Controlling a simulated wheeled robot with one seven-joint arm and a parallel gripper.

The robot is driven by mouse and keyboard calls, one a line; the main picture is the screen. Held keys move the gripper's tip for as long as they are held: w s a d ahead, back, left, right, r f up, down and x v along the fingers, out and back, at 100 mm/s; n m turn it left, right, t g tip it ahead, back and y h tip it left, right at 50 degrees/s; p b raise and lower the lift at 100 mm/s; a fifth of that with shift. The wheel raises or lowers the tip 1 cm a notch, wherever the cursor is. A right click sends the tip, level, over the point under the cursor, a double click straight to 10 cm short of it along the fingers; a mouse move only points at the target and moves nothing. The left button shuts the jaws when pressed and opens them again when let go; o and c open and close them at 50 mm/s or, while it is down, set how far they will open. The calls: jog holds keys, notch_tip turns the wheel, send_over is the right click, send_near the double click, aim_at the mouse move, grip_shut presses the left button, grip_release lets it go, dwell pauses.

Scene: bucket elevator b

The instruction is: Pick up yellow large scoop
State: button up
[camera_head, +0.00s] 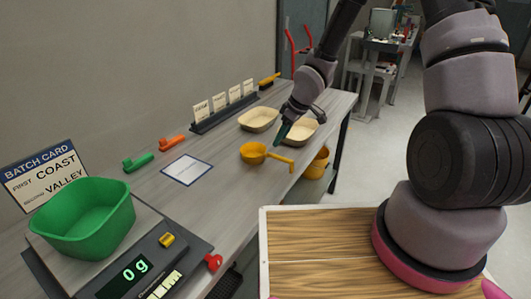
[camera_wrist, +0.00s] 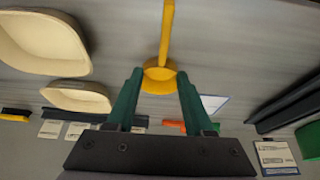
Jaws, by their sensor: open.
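The yellow large scoop (camera_head: 253,154) lies on the grey table in the head view, its handle pointing right toward the table's front edge. In the wrist view the scoop (camera_wrist: 160,76) is ahead of my gripper, its bowl just beyond the fingertips and its handle running up the picture. My gripper (camera_head: 280,137) is above the table beside the scoop, close to its bowl in the head view. In the wrist view my gripper (camera_wrist: 158,82) shows two green fingers spread apart with nothing between them.
Two cream bowls (camera_head: 259,119) stand behind the scoop, close to my gripper. A green tub (camera_head: 84,220) sits on a scale reading 0 g at the left. Green (camera_head: 138,162) and orange (camera_head: 171,142) scoops lie along the back. A yellow bucket (camera_head: 317,163) hangs below the front edge.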

aim_at(273, 154)
jog(key=x, duration=0.4)
jog(key=shift+a+f, duration=0.1)
jog(key=shift+f, duration=0.15)
jog(key=shift+s+x, duration=0.1)
jog(key=shift+x, duration=1.25)
jog(key=shift+s+x, duration=0.15)
jog(key=shift+x, duration=1.2)
grip_shut()
